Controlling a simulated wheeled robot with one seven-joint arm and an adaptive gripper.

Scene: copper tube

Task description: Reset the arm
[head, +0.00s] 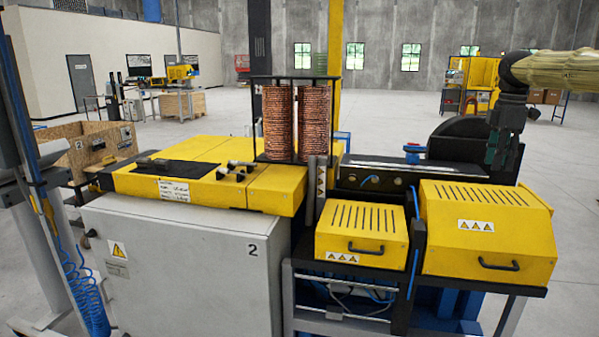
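My gripper (497,150) hangs at the upper right of the head view, dark and pointing down, at the end of my arm with its tan sleeve (555,70). It is in front of the dark rounded guard at the machine's right end. The fingers are small and dark against a dark background, so I cannot tell whether they are open or shut. I see nothing clearly held. Two copper tube coils (279,122) stand upright side by side in a black frame at the middle of the machine, well left of my gripper.
A grey cabinet (180,270) with a yellow top stands at front left. Two yellow vented covers (362,232) (485,230) sit at front right, below my gripper. A wooden crate (90,140) is at left. Open floor lies behind the machine and at the right.

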